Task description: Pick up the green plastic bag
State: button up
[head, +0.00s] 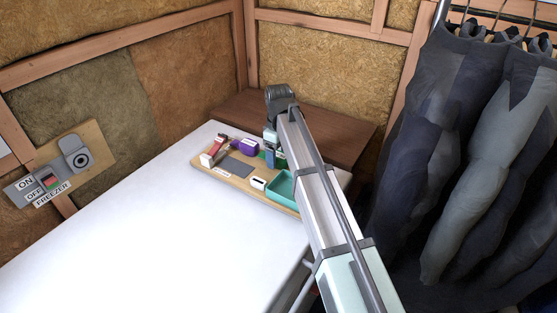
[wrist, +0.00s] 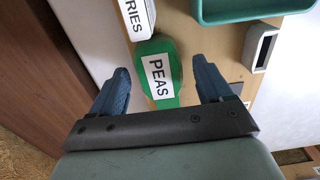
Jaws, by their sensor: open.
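The green plastic bag (wrist: 159,72), with a white label reading PEAS, lies on the wooden board in the wrist view. In the head view only a bit of green (head: 262,155) shows beside my gripper; the rest is hidden. My gripper (wrist: 160,88) is open. Its two blue fingers stand apart, one to the left and one to the right of the bag's lower part in the wrist view. In the head view my gripper (head: 272,158) is over the far right part of the board.
The wooden board (head: 228,178) on the white table (head: 130,230) also carries a purple item (head: 244,146), a red and white item (head: 214,152), a teal tray (head: 281,187) and a small white holder (head: 258,183). Dark clothes (head: 470,150) hang at right. The table's near left is clear.

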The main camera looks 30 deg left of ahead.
aim_at(278, 154)
jog(key=shift+f, duration=0.35)
jog(key=shift+c, duration=0.4)
jog(key=c, duration=1)
jog(key=shift+r, duration=0.1)
notch_tip(278, 154, up, 9)
jog(key=shift+a, duration=0.1)
jog(key=shift+s+a+f, duration=0.2)
jog(key=shift+s+a, duration=1.2)
jog(key=shift+a, duration=0.05)
jog(key=shift+s+a+f, duration=0.15)
jog(key=shift+s+a, duration=1.3)
jog(key=shift+a, duration=0.05)
jog(key=shift+s+a+f, duration=0.2)
jog(key=shift+s+a, duration=1.2)
jog(key=shift+a, duration=0.05)
